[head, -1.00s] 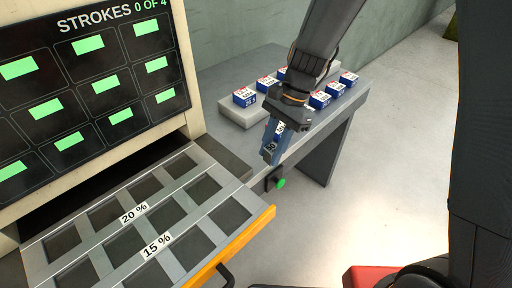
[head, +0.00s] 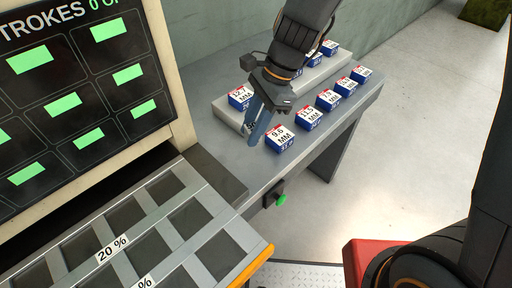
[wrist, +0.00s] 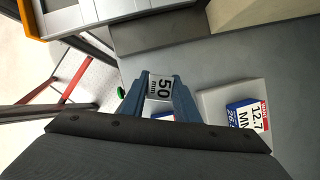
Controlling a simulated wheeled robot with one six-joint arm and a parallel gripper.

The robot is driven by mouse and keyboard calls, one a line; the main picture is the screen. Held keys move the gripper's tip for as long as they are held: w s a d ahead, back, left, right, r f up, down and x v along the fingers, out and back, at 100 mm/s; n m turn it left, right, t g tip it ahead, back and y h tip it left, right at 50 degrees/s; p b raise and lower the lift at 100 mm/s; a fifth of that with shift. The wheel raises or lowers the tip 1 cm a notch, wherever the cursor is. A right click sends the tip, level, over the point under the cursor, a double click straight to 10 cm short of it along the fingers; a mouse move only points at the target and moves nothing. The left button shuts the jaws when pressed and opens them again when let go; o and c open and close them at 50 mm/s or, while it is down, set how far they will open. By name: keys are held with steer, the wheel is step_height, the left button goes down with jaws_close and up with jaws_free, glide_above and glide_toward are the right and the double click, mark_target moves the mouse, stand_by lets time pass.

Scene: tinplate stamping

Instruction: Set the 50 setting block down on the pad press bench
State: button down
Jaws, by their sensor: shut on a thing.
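My gripper (head: 256,132) is shut on the 50 setting block (wrist: 160,88), a small pale block marked "50 mm" between the blue fingertips in the wrist view. In the head view the fingers mostly hide the block. The grey bench (head: 225,160) lies under the gripper, and its bare top also shows in the wrist view (wrist: 225,58). The fingers point down over the bench, just left of the 9.6 MM box (head: 280,139). I cannot tell whether the block touches the bench top.
A raised pale slab (head: 228,114) on the bench carries the 12.7 MM box (head: 240,98) and others. Several blue-and-white boxes line the right edge. A machine with a STROKES screen (head: 80,80) and compartment tray (head: 130,245) stands left. Bare bench lies between gripper and machine.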

steer(key=f, duration=0.5)
steer(key=shift+w+d, duration=0.1)
steer(key=shift+d, duration=0.1)
steer(key=shift+f+p, duration=0.4)
steer(key=shift+f, duration=1.6)
steer(key=shift+f, duration=0.15)
steer(key=c, duration=1.4)
jaws_free()
steer(key=shift+o, duration=0.2)
steer(key=b+v, duration=0.1)
steer(key=v, duration=1.1)
steer(key=shift+b, duration=0.4)
